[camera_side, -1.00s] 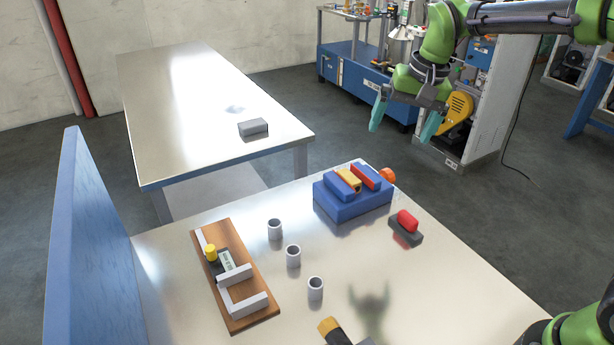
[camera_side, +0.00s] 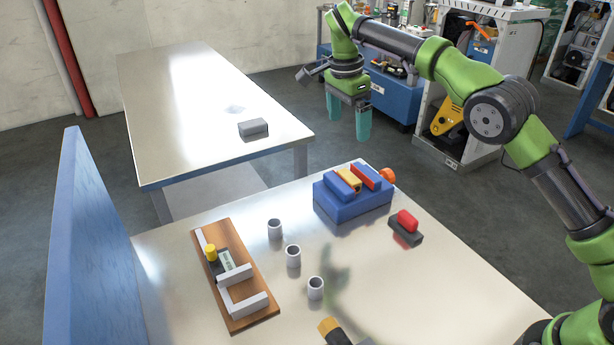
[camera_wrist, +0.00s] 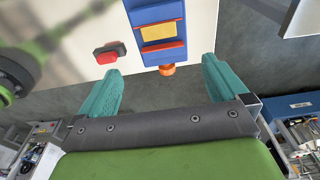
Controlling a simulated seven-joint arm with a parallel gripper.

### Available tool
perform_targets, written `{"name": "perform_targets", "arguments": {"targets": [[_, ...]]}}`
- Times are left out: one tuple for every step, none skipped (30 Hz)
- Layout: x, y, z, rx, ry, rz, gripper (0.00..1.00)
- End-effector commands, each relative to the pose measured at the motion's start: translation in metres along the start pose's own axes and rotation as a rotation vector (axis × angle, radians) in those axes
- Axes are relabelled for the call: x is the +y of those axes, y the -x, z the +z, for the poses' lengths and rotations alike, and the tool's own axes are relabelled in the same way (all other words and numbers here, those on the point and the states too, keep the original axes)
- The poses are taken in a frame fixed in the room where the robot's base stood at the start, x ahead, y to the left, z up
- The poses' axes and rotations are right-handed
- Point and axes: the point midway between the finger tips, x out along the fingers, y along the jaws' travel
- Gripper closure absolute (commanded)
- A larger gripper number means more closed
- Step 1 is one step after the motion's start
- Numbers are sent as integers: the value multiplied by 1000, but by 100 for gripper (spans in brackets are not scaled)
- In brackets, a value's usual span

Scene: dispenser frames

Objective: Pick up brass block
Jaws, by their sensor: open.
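An orange-red strip and an orange knob show on the holder's right side. In the wrist view my gripper's fingers (camera_wrist: 162,66) stand either side of the orange knob's column, short of the block.
A red-topped dark piece (camera_side: 406,232) lies right of the holder. Several small grey cups (camera_side: 293,257) stand left of it, near a wooden board (camera_side: 262,318) with white bars. A blue panel (camera_side: 85,240) borders the table's left side. A second table (camera_side: 190,90) holds a grey block.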

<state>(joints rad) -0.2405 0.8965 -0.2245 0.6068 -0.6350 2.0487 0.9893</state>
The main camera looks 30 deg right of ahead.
Motion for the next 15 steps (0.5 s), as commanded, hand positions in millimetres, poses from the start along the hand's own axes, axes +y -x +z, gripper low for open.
{"name": "perform_targets", "arguments": {"targets": [[1,-6,1,-2,2,2,0],[2,-11,1,-3,2,2,0],[1,-20,0,-1,2,4,0],[1,-26,0,-1,3,4,0],[1,-32,1,-2,3,4,0],[2,-40,1,-2,3,2,0],[1,-47,1,-2,4,2,0],[1,-53,1,-1,3,2,0],[1,-62,1,-1,4,2,0],[1,-68,1,-3,4,2,0],[1,-73,1,-3,3,1,0],[1,-80,1,-2,3,1,0],[0,-84,1,-1,3,0,0],[0,-87,1,-1,2,0,0],[0,-91,1,-2,3,-1,0]]}}
